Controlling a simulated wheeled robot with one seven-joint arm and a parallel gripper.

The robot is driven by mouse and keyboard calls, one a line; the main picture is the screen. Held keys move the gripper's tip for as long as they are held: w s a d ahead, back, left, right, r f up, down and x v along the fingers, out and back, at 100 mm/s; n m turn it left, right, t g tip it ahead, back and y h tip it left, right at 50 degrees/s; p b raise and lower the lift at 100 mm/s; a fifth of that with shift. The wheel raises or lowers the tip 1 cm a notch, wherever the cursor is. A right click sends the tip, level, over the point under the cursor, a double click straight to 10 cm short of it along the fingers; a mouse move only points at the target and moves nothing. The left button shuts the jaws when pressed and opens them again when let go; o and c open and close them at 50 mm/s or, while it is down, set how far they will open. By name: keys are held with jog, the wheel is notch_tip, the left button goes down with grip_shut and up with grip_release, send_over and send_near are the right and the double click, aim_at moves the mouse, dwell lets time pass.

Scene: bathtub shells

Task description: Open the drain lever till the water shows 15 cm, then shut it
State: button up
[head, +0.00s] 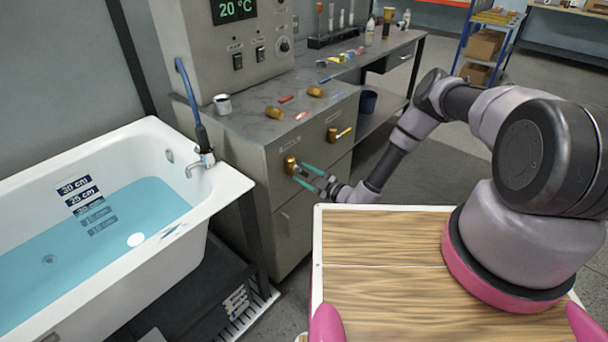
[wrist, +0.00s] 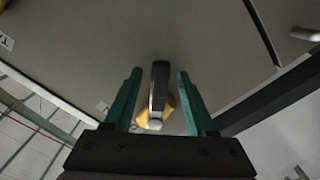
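The white bathtub (head: 215,183) at the left holds blue water (head: 100,245). In the wrist view, the dark lever handle (wrist: 159,88) stands between the open fingers (wrist: 158,74), with gaps visible on both sides.
The counter (head: 262,105) carries a cup (head: 222,104) and small loose parts. A panel display (head: 235,9) reads 20 °C.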

jog(key=v, duration=1)
jog(key=shift+s+d, duration=0.25)
jog(key=shift+r, duration=0.1)
dwell(0.3)
